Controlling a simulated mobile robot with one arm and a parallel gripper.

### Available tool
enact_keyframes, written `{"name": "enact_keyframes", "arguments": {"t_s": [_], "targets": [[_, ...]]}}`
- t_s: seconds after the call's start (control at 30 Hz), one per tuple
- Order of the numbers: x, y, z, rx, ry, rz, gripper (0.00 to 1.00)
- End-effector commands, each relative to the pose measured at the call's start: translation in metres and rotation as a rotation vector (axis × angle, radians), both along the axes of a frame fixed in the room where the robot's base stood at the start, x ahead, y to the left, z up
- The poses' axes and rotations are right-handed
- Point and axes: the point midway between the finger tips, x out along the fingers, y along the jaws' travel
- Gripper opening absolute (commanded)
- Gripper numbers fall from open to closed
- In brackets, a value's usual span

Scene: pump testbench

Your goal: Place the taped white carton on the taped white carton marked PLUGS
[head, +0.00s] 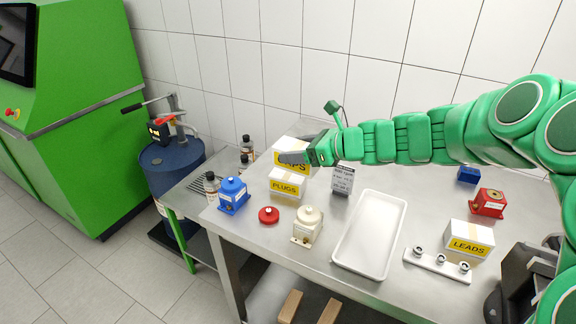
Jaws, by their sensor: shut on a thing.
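The taped white carton (296,169) has a yellow label, partly hidden by my gripper, with letters ending in "PS" showing. My gripper (291,157) is shut on it, reaching in from the right. The taped white carton marked PLUGS (286,185) stands on the steel table directly below it in the picture. The held carton's lower edge looks close to the PLUGS carton's top. From this one view I cannot tell whether the two touch.
A blue pump part (233,196), a red disc (268,215) and a cream part (307,226) stand in front. A white tray (369,235) and a LEADS carton (469,241) are further right. Bottles stand left.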

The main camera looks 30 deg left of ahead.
Motion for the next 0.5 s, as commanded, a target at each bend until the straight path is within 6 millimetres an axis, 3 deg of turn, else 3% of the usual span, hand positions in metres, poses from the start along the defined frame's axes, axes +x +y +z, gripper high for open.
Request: {"name": "enact_keyframes", "arguments": {"t_s": [0.5], "targets": [[0.049, 0.04, -0.028, -0.002, -0.001, -0.001, 0.35]]}}
